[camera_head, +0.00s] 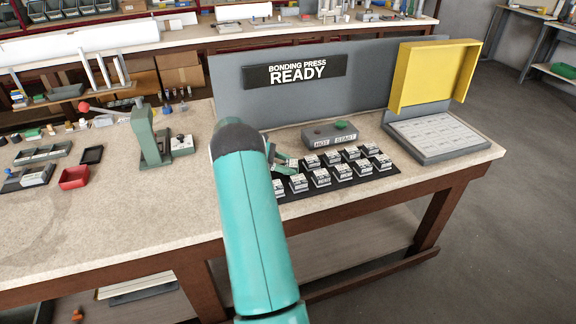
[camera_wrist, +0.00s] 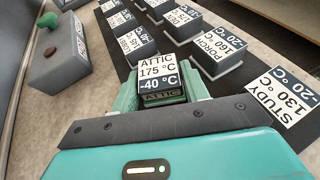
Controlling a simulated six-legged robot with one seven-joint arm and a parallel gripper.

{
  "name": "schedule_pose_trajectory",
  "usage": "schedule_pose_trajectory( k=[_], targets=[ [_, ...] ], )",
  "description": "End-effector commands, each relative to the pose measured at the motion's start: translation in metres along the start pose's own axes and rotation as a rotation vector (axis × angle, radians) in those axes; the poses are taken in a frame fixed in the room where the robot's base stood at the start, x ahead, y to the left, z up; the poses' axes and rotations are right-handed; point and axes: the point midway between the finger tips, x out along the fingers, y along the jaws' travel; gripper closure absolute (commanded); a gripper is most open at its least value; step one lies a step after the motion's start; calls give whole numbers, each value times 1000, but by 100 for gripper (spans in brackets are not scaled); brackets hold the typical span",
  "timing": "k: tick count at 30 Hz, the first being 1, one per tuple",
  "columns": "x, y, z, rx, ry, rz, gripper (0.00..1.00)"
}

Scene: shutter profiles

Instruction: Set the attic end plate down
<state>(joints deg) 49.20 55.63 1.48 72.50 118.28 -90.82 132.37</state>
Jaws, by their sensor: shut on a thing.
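The attic end plate (camera_wrist: 157,72) has a white label reading ATTIC 175 °C with a black -40 °C band, and ATTIC again on its lower front. My gripper (camera_wrist: 160,92) is shut on it, one teal finger on each side. In the head view my gripper (camera_head: 286,164) is at the left part of the black mat (camera_head: 350,179), largely hidden by my arm. The plate cannot be made out clearly there. Whether it touches the mat or hangs just above it, I cannot tell.
Several similar labelled blocks stand in rows on the mat, including STUDY (camera_wrist: 283,98) and PORCH (camera_wrist: 215,50). A grey box with a green button (camera_head: 331,134) stands behind. A green hand press (camera_head: 150,135) stands left.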

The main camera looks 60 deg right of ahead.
Motion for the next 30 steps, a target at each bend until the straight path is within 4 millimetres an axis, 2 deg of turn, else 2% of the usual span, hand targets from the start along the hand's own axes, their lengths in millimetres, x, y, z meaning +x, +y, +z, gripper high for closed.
schedule_pose_trajectory(
  k=[10,11,14,24,30],
  targets=[
    [2,0,-4,1,0,1,81],
    [2,0,-4,1,0,1,51],
    [1,0,-3,1,0,1,33],
    [0,0,0,2,1,1,33],
    [-27,1,-2,2,1,5,33]
  ],
)
